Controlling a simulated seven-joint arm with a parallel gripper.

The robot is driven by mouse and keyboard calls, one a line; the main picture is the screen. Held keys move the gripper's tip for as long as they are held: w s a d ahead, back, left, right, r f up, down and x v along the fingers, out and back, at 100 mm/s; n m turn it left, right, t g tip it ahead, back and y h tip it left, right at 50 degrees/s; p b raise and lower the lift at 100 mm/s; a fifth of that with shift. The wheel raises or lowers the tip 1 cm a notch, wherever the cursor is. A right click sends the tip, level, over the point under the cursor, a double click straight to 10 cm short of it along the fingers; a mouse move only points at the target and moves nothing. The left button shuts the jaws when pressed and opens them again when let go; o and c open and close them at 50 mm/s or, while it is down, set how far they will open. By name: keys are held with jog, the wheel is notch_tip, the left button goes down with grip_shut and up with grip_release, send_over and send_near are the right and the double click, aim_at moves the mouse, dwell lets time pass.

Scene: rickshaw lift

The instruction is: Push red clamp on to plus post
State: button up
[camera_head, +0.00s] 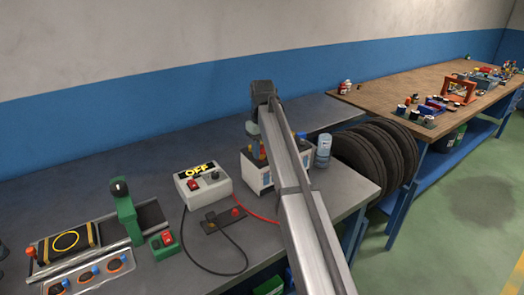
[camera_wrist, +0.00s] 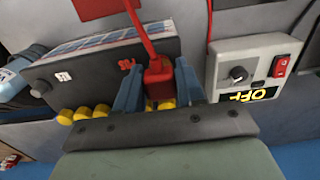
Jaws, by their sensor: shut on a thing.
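The red clamp (camera_wrist: 157,76) is between the two blue-grey fingers of my gripper (camera_wrist: 158,88), which is shut on it. Its red cable runs up out of the wrist view. The battery (camera_wrist: 85,62), a dark box with a blue-and-white side, is right beside and below the clamp. A red mark shows on its top, next to my left finger. The post itself is hidden, so I cannot tell whether the clamp touches it. In the head view, my arm covers much of the battery (camera_head: 250,178), and the clamp is hidden.
The charger (camera_head: 203,183) reads OFF and stands left of the battery. A dark plate (camera_head: 224,222) with black and red parts lies in front of it. A blue-and-white can (camera_head: 323,150) stands right of the battery. Yellow caps (camera_wrist: 82,113) line the battery. Tyres (camera_head: 375,155) stand beyond the bench.

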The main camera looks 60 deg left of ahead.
jog(key=shift+r, duration=1.05)
jog(key=shift+f, duration=1.35)
dwell(2.7)
jog(key=shift+r, duration=1.35)
jog(key=shift+f, duration=0.2)
dwell(1.3)
